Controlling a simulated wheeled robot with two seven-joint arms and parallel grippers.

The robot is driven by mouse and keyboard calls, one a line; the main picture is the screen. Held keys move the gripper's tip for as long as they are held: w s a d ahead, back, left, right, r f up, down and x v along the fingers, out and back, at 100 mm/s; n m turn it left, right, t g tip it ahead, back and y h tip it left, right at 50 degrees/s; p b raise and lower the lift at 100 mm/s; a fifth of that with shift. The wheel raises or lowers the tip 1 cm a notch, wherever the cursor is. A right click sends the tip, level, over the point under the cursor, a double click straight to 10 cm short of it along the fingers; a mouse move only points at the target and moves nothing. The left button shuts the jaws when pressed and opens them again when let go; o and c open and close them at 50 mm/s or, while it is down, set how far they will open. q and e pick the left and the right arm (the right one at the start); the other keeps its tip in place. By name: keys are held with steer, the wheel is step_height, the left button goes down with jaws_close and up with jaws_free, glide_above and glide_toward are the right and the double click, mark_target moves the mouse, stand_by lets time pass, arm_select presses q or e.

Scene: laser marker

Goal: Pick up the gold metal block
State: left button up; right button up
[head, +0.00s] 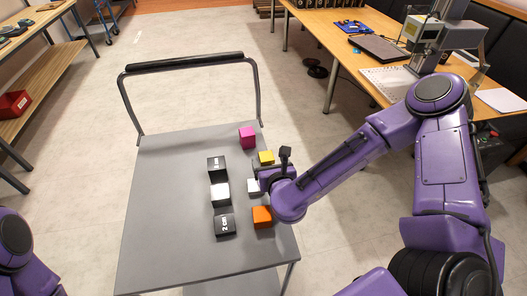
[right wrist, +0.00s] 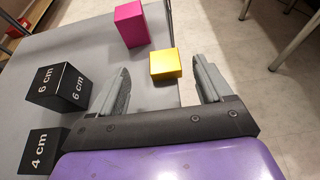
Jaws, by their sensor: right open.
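The gold metal block (head: 266,157) is a small yellow cuboid near the right edge of the grey cart top. It also shows in the right wrist view (right wrist: 166,63), between the lines of my two fingers and around their tips. My right gripper (head: 264,170) is just on the near side of the gold block, in front of it in the head view. In the right wrist view my right gripper (right wrist: 162,78) is open, with nothing held. I cannot tell its exact height above the block. My left arm shows at the lower left edge, but its gripper is out of view.
On the cart (head: 165,190) stand a pink block (head: 247,138), an orange block (head: 262,217), a silver block (head: 253,186) and a column of black and white labelled blocks (head: 220,194). The cart's left side is clear. A wooden desk (head: 320,40) stands behind right.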

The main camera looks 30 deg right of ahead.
mark_target(265, 152)
steer(key=shift+w+d+f, duration=0.1)
steer(key=shift+w+d, duration=0.05)
steer(key=shift+w, duration=0.35)
steer(key=shift+w+d+f, duration=0.1)
steer(key=shift+w+f, duration=0.05)
steer(key=shift+w, duration=0.15)
steer(key=p+x, duration=0.1)
steer(key=x, duration=0.1)
steer(key=p+x, duration=0.1)
steer(key=x, duration=0.2)
steer(key=shift+s+d+f, duration=0.1)
steer(key=shift+s+f, duration=0.05)
steer(key=shift+f, duration=0.05)
steer(key=shift+w+d+f, duration=0.15)
steer(key=shift+w+f, duration=0.05)
steer(key=shift+w, duration=0.05)
arm_select(q)
steer(key=r, duration=0.3)
steer(key=shift+s, duration=0.2)
arm_select(e)
steer(key=c, duration=1.1)
